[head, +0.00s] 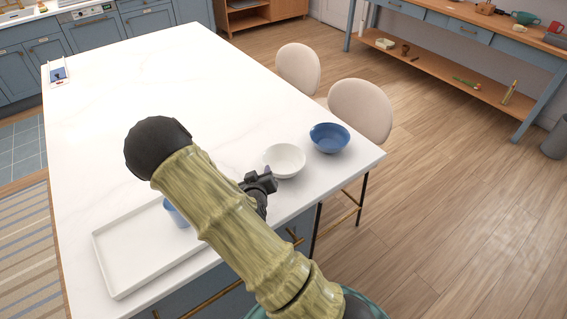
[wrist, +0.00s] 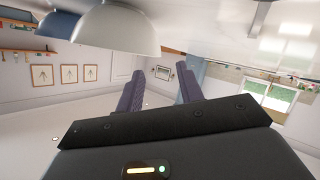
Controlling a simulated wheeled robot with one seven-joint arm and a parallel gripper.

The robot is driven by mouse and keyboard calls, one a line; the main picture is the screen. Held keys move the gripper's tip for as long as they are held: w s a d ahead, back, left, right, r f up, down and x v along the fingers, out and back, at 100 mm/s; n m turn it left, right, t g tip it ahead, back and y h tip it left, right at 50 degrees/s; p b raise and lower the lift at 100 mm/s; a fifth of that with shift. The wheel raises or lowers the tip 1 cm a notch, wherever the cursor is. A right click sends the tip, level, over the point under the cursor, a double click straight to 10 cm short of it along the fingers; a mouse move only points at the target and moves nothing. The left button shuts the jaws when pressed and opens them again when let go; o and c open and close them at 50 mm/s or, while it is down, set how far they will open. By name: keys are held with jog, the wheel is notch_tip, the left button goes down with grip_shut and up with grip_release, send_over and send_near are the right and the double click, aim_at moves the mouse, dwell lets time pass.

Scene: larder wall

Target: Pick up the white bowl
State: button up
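The white bowl (head: 284,161) stands upright on the white island top, near its right front edge. In the wrist view the white bowl (wrist: 118,30) shows tilted at the top, beyond and to the left of the fingertips. My gripper (head: 266,173) is just left of the bowl in the head view, partly hidden by my arm. In the wrist view the two fingers of my gripper (wrist: 160,67) stand apart with nothing between them. I cannot tell whether a finger touches the bowl.
A blue bowl (head: 329,139) stands close to the right of the white bowl. A white tray (head: 112,262) lies at the front left, with a blue cup (head: 172,213) partly behind my arm. Two chairs (head: 361,108) stand along the far right side. The island's middle (head: 150,75) is clear.

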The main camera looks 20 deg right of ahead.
aim_at(264, 161)
jog(key=shift+p+x, duration=0.4)
jog(key=shift+x, duration=1.6)
jog(key=shift+w+d+p, duration=0.3)
jog(key=shift+w+p, duration=0.1)
jog(key=shift+w, duration=0.05)
jog(key=p+x, duration=0.1)
jog(key=x, duration=0.2)
jog(key=shift+w+d+r+p, duration=0.1)
jog(key=shift+w+d+p, duration=0.05)
jog(key=shift+d+p, duration=0.15)
jog(key=shift+w+d+f, duration=0.15)
jog(key=shift+w+f, duration=0.05)
jog(key=shift+w, duration=0.15)
grip_shut()
